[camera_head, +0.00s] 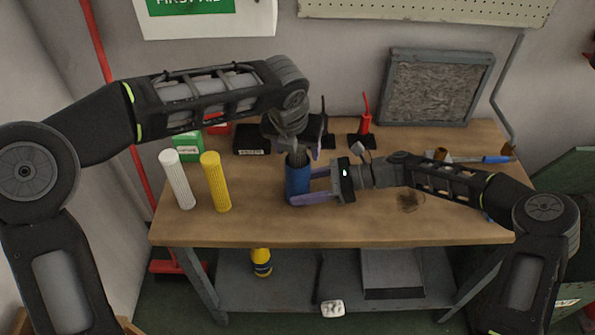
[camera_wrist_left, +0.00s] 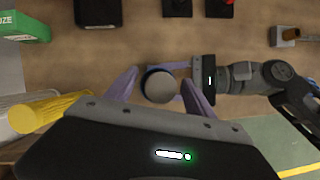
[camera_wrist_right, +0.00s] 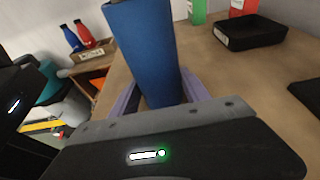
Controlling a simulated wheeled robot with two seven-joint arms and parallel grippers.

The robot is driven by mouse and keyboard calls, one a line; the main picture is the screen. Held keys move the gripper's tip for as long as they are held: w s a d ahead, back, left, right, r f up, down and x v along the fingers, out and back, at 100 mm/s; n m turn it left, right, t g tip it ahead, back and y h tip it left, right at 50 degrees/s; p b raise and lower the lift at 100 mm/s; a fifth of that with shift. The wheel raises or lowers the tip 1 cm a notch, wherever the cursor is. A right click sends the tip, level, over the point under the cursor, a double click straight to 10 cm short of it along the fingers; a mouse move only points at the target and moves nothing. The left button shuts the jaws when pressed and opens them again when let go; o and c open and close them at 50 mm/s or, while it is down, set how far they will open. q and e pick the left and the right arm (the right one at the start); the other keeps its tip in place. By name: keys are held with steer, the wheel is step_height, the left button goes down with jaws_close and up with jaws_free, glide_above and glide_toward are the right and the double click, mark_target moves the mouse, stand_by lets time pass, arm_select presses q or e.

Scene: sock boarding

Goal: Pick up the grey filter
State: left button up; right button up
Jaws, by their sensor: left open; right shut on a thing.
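A blue cylinder (camera_head: 298,182) stands upright near the middle of the bench. A grey round end (camera_wrist_left: 160,86) shows inside its dark rim in the left wrist view; I take this as the grey filter, with the rest hidden inside the cylinder. My right gripper (camera_head: 303,186) is shut on the blue cylinder from the right, and the blue wall (camera_wrist_right: 150,50) fills the space between its fingers. My left gripper (camera_head: 292,154) is open above the cylinder, pointing down, with its fingers on either side of the grey end. I cannot tell whether they touch it.
A white cylinder (camera_head: 177,180) and a yellow cylinder (camera_head: 216,182) stand at the bench's left. A framed grey panel (camera_head: 436,88) leans on the wall. The front bench (camera_head: 370,228) is clear.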

stand_by(0.3)
arm_select(q)
jaws_close()
stand_by(0.6)
